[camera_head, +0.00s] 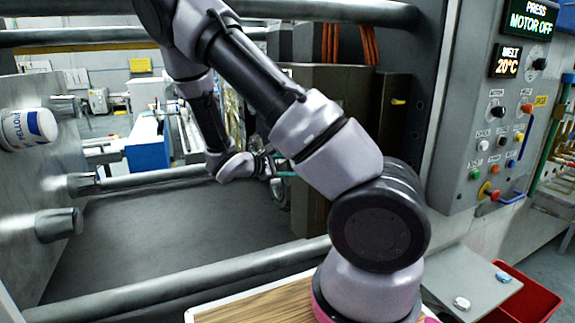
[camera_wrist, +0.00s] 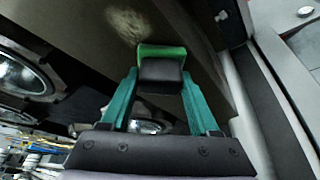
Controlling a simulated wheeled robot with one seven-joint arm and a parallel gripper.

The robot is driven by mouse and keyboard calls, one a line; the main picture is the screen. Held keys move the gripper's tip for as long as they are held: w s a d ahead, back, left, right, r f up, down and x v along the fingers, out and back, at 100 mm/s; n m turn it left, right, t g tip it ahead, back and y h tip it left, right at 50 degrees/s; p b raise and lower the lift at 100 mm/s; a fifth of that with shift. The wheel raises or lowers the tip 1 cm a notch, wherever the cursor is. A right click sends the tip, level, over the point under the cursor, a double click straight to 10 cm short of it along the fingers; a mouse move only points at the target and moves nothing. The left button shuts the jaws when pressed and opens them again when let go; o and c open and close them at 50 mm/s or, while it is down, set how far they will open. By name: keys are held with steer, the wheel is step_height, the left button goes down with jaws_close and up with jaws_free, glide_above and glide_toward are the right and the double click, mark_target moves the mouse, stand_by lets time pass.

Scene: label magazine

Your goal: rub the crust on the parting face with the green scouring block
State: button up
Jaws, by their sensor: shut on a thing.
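The green scouring block (camera_wrist: 162,51) has a dark grip part below it. My gripper (camera_wrist: 160,78) has teal fingers shut on this block from both sides. The crust (camera_wrist: 130,24) is a pale, mottled patch on the brown parting face (camera_wrist: 185,25) at the top of the wrist view. The block's green end is just below the crust's lower edge; I cannot tell whether it touches the face. In the head view my gripper (camera_head: 284,174) is small and reaches in beside the brown mould block (camera_head: 328,80); the crust is hidden there.
Steel tie bars (camera_head: 200,285) cross the press in front and behind. A white labelled tub (camera_head: 28,129) is at the left platen. The control panel (camera_head: 505,110) stands at the right, with a red bin (camera_head: 530,300) below. Round shiny openings (camera_wrist: 25,75) lie left in the wrist view.

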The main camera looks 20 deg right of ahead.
steer(key=shift+s+d, duration=0.1)
steer(key=shift+s, duration=1.05)
steer(key=shift+r, duration=0.8)
steer(key=shift+w+r, duration=0.75)
steer(key=shift+w, duration=2.95)
steer(key=shift+s, duration=3.75)
steer(key=shift+r, duration=0.75)
steer(key=shift+w, duration=1.9)
steer(key=shift+w+d, duration=0.1)
steer(key=shift+w, duration=1.8)
